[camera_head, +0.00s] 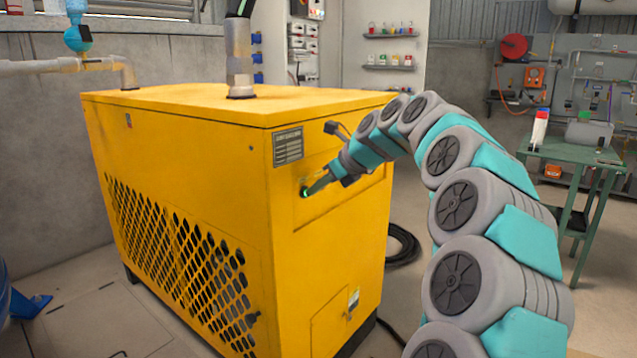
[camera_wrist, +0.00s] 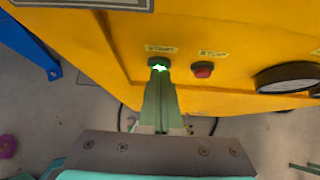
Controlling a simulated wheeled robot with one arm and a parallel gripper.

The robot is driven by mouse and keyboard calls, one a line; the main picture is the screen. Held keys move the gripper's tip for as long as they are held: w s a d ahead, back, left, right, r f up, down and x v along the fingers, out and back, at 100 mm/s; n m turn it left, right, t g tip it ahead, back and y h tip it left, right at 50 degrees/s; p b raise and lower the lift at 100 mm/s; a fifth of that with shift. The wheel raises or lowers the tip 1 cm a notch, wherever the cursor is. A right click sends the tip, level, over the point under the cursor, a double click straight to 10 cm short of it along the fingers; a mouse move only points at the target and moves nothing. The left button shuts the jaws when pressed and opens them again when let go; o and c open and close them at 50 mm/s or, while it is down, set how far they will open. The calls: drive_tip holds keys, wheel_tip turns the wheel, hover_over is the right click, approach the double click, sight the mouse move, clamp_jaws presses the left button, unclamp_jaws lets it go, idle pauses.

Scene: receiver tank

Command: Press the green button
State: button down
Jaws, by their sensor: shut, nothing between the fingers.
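The green button (camera_wrist: 159,65) glows on the yellow machine's panel in the wrist view, under a small label that seems to read START. In the head view its green glow (camera_head: 305,192) shows at the tip of my gripper. My gripper (camera_wrist: 161,76) is shut and empty, its fingertips at the button's lower edge and overlapping it in the picture. In the head view my gripper (camera_head: 311,189) points left at the panel. The fingertips look to be touching the button or very close; I cannot tell how far it is pushed in.
A red button (camera_wrist: 203,70) labelled STOP sits just right of the green one. A round gauge (camera_wrist: 287,77) is farther right. The yellow machine (camera_head: 190,160) fills the left. A green table (camera_head: 575,152) stands at the right, and a black hose (camera_head: 403,245) lies on the floor.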

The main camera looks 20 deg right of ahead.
drive_tip(key=shift+w+a, duration=0.35)
drive_tip(key=v, duration=0.8)
drive_tip(key=shift+d, duration=0.25)
drive_tip(key=shift+s+r, duration=0.1)
idle(0.3)
